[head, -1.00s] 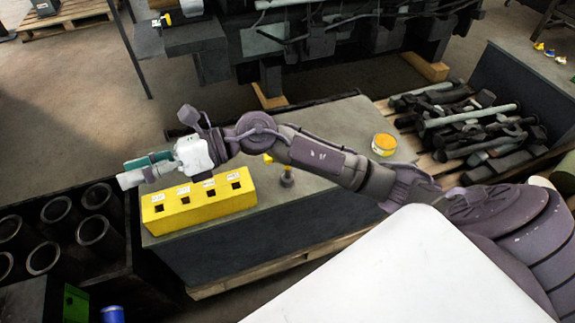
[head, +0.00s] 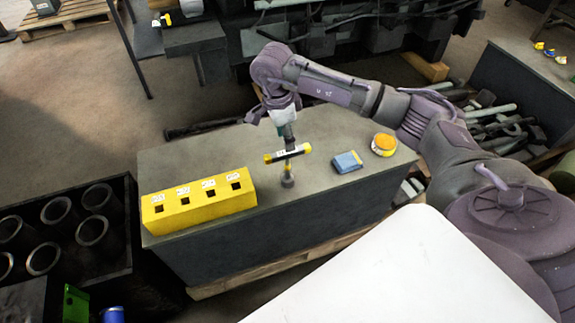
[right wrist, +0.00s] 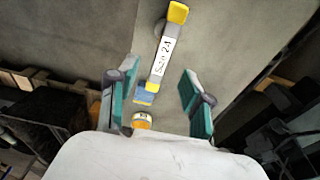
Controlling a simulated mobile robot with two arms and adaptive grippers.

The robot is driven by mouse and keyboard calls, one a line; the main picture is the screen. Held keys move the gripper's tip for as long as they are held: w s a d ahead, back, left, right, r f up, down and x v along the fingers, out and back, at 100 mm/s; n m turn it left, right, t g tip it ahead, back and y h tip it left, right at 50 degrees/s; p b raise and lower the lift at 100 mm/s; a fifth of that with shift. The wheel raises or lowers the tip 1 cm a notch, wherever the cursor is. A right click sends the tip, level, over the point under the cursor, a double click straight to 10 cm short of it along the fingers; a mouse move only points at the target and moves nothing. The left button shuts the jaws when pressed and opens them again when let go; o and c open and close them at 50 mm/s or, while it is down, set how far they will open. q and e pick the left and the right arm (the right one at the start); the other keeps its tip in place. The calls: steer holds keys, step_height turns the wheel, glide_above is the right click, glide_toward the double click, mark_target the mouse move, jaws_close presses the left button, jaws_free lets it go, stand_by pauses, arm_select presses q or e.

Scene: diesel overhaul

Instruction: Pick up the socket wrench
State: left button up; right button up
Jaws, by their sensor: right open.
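The socket wrench (head: 287,154) stands upright on the bench, its socket end down. It has a T-shaped handle with yellow ends and a white label. In the right wrist view its labelled crossbar (right wrist: 163,52) runs from the top edge toward the gap between the fingers. My right gripper (head: 287,141) points down just above the handle. In the right wrist view the gripper (right wrist: 160,82) is open, with the teal fingers apart and nothing clasped. Contact with the handle cannot be told. My left gripper is not in view.
On the bench (head: 215,145), a yellow block (head: 198,202) with square holes stands left of the wrench. A blue cloth-like item (head: 347,162) and an orange-topped tin (head: 384,144) lie to its right. A crate of dark cylinders (head: 95,190) stands at left.

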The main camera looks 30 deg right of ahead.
glide_above(287, 169)
steer(key=f, duration=0.7)
steer(key=shift+w+d+f+p, duration=0.1)
steer(key=shift+w+d+p, duration=0.15)
steer(key=shift+p, duration=0.05)
jaws_close()
